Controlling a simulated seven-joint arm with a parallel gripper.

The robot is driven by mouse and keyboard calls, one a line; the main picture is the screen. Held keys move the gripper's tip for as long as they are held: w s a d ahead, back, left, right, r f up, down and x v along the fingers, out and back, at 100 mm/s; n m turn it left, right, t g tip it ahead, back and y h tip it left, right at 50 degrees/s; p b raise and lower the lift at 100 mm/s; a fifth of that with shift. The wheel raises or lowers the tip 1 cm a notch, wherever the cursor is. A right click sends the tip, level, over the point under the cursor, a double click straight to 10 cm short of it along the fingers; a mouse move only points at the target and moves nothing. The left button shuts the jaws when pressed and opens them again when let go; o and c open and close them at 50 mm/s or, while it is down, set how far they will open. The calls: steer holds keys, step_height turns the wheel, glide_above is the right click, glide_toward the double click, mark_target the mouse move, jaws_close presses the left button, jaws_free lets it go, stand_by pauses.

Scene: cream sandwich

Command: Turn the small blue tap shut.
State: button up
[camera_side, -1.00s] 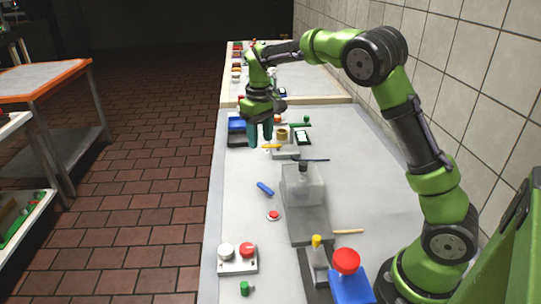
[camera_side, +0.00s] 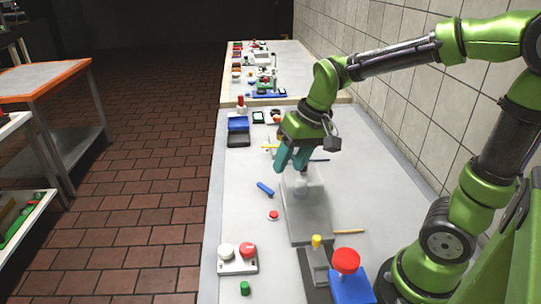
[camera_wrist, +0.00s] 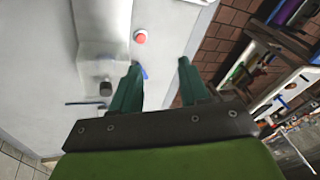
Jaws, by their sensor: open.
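A small blue elongated piece (camera_side: 265,188) lies on the grey counter, left of a pale block on a grey base (camera_side: 308,222). I cannot tell for sure that it is the tap. In the wrist view this blue piece (camera_wrist: 145,72) shows beside one fingertip, partly hidden by it. My gripper (camera_side: 292,166) points down, its teal fingers apart, at the far end of the pale block, up and right of the blue piece. In the wrist view my gripper (camera_wrist: 160,68) has nothing between its fingers.
A red button (camera_side: 273,215) sits in front of the blue piece. A thin dark rod (camera_side: 318,160) is by the block's far end. A white box with two knobs (camera_side: 238,262) and a red-topped blue block (camera_side: 350,285) stand nearer. The counter's right side is mostly clear.

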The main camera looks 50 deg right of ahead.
steer(key=shift+t, duration=0.7)
steer(key=shift+s+a+r, duration=0.25)
steer(key=shift+s, duration=0.5)
steer(key=shift+s+a+r, duration=0.25)
steer(key=shift+s, duration=0.55)
steer(key=shift+s+a+r, duration=0.25)
steer(key=shift+s, duration=0.5)
steer(key=n+g+h, duration=0.2)
steer(key=n+g, duration=0.1)
steer(key=g, duration=0.2)
glide_above(261, 185)
step_height(261, 185, down, 3)
step_height(261, 185, down, 16)
steer(key=shift+f, duration=0.2)
jaws_close()
